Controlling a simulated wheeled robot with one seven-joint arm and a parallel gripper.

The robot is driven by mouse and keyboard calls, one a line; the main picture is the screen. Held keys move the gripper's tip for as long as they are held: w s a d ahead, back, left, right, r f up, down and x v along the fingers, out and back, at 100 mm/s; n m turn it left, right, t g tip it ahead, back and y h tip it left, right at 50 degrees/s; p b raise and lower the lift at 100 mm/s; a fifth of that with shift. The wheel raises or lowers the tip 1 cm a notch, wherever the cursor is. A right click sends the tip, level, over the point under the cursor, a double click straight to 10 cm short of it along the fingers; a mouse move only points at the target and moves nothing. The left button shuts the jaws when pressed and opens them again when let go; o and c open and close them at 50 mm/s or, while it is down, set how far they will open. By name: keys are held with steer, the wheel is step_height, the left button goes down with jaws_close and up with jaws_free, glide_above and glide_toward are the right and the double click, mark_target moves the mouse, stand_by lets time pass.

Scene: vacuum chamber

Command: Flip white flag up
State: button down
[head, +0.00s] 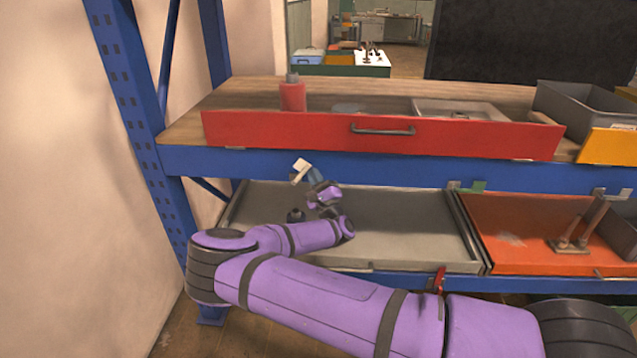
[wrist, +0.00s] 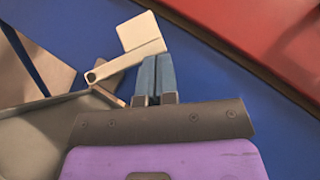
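The white flag (head: 301,171) is a small cream plate on the blue shelf beam, left of centre in the head view. In the wrist view the flag plate (wrist: 139,31) sits at the end of a short cream arm with a round pivot at its lower left. My gripper (head: 317,174) is right beside the flag. In the wrist view the two blue fingers of my gripper (wrist: 156,58) lie together with almost no gap and nothing between them. Their tips are just under the flag's arm; I cannot tell whether they touch it.
A red drawer (head: 300,132) stands above the blue beam (head: 400,174), with a red bottle (head: 292,95) behind its front. A grey tray (head: 410,225) lies below my gripper, with an orange tray (head: 520,235) to its right. A blue upright (head: 135,110) stands at left.

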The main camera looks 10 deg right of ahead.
mark_target(301, 161)
steer(key=shift+w+a+r, duration=0.25)
steer(key=shift+a+r, duration=0.45)
steer(key=shift+r, duration=0.3)
steer(key=shift+w+a+r, duration=0.15)
steer(key=shift+a+r, duration=0.2)
steer(key=shift+a, duration=0.15)
steer(key=shift+w+a+r, duration=0.15)
steer(key=shift+a+r, duration=0.15)
steer(key=shift+a, duration=0.2)
